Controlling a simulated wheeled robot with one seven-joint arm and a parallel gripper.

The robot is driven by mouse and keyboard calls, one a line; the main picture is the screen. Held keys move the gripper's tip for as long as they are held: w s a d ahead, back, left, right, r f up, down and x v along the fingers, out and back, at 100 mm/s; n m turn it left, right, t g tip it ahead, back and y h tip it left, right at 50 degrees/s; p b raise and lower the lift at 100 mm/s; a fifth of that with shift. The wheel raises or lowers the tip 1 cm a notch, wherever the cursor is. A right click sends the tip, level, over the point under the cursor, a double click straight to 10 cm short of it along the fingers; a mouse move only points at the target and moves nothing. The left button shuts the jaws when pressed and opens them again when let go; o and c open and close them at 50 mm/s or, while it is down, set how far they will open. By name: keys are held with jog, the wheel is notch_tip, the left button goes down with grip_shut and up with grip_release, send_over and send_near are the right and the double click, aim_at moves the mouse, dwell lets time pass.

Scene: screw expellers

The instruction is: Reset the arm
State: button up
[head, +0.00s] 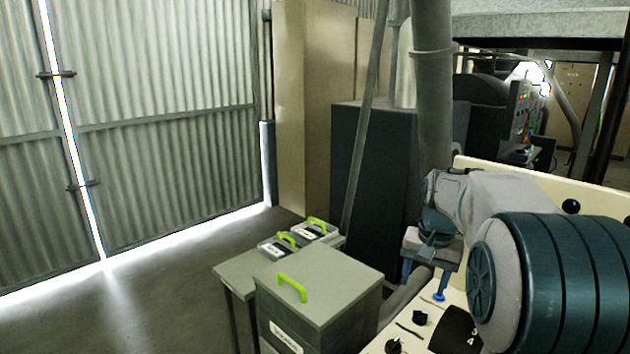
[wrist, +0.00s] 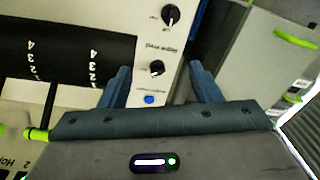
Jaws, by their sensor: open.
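My gripper (head: 423,285) is open and empty, pointing down beside the cream control panel (head: 398,328) at the lower right of the head view. In the wrist view its two blue fingers stand apart (wrist: 160,68), with the panel's edge (wrist: 145,25) beneath them. A black knob (wrist: 156,68) shows between the fingers, and a blue button (wrist: 149,99) lies nearer the palm. Whether a finger touches the panel cannot be told. My arm covers much of the panel in the head view.
A grey box with a green handle (head: 292,287) stands left of my gripper, with smaller green-handled cases (head: 279,247) behind it. A vertical pipe (head: 434,90) and dark cabinet (head: 375,175) stand behind. Open floor (head: 170,300) lies left, before the corrugated doors (head: 160,70).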

jog(key=s+a+f+n, duration=0.1)
jog(key=s+a, duration=0.1)
jog(key=s, duration=0.6)
jog(key=s+a+f+n+t, duration=0.1)
jog(key=s+a+f+n, duration=0.1)
jog(key=s, duration=0.6)
jog(key=s+a+f+n+t, duration=0.1)
jog(key=s+a, duration=0.3)
jog(key=s, duration=0.4)
jog(key=shift+f+n, duration=0.2)
jog(key=shift+n, duration=0.5)
jog(key=c, duration=0.4)
jog(key=shift+c, duration=0.3)
